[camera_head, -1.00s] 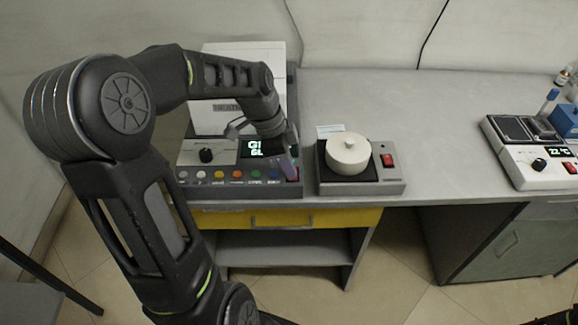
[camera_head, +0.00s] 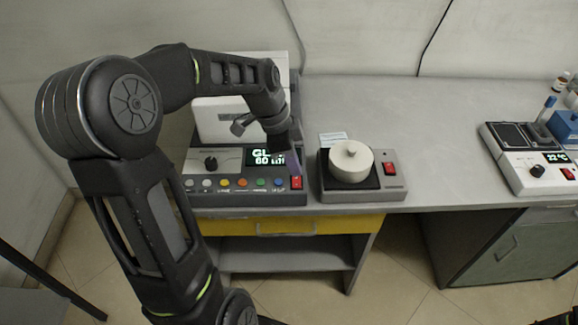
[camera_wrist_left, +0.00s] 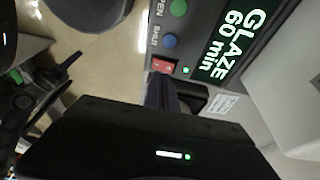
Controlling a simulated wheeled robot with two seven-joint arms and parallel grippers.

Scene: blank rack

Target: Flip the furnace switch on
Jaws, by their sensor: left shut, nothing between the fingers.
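The furnace (camera_head: 217,125) is a pale box on the left of the bench, with a dark control panel (camera_head: 240,199) in front. Its red switch (camera_head: 297,182) is at the panel's right end and also shows in the left wrist view (camera_wrist_left: 163,66). A small green light glows beside the switch in that view. The lit display (camera_wrist_left: 232,37) reads "GLAZE 60 min". My left gripper (camera_head: 294,161) is shut and empty, its tips just behind the switch in the head view. In the wrist view the fingers (camera_wrist_left: 163,90) end close to the switch; contact is unclear.
Another device (camera_head: 535,178) reading 22 °C stands at far right. The bench (camera_head: 430,140) between them is clear.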

